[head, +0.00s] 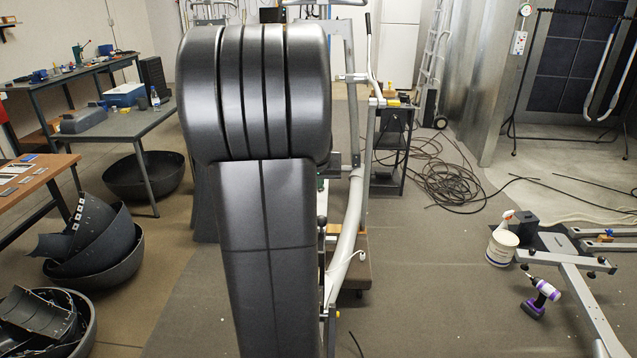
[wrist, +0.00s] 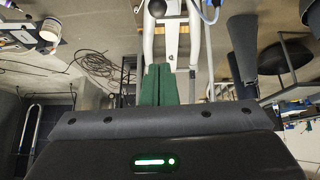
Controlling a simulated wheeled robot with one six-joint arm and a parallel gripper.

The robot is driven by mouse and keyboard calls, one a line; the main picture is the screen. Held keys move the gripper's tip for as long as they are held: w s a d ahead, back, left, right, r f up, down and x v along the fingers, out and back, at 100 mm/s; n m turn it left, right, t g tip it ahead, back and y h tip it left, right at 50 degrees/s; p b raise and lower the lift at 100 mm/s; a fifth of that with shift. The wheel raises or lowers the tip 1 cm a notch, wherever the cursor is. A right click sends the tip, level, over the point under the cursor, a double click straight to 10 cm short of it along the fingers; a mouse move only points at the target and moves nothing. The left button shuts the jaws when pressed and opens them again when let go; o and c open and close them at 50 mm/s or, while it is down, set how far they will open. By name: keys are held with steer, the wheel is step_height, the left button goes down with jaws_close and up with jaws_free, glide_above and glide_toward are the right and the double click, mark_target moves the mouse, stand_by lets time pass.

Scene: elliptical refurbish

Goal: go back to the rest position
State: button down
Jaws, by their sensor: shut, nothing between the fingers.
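My gripper (wrist: 160,70) shows in the wrist view as two green fingers, closed together and empty. It points toward the elliptical trainer, and the gap between them is hard to judge. My dark arm fills the middle of the head view, and it hides the gripper there. The light grey frame of the elliptical trainer (head: 346,240) stands upright just behind and to the right of my arm. Part of this frame also shows in the wrist view (wrist: 171,42), where the room appears upside down.
A grey workbench (head: 120,125) and dark round bins (head: 125,262) stand at left. Coiled cables (head: 445,185) lie on the floor at right. A white bucket (head: 501,248), a purple drill (head: 541,298) and a grey metal frame (head: 585,290) occupy the right floor.

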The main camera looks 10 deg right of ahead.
steer(key=shift+f, duration=0.15)
steer(key=p+x, duration=0.2)
steer(key=x, duration=0.8)
steer(key=shift+s+f+p, duration=0.1)
steer(key=shift+f+p, duration=0.2)
steer(key=shift+s+f, duration=0.15)
steer(key=shift+s, duration=0.25)
steer(key=shift+w+f, duration=0.1)
steer(key=shift+w, duration=0.1)
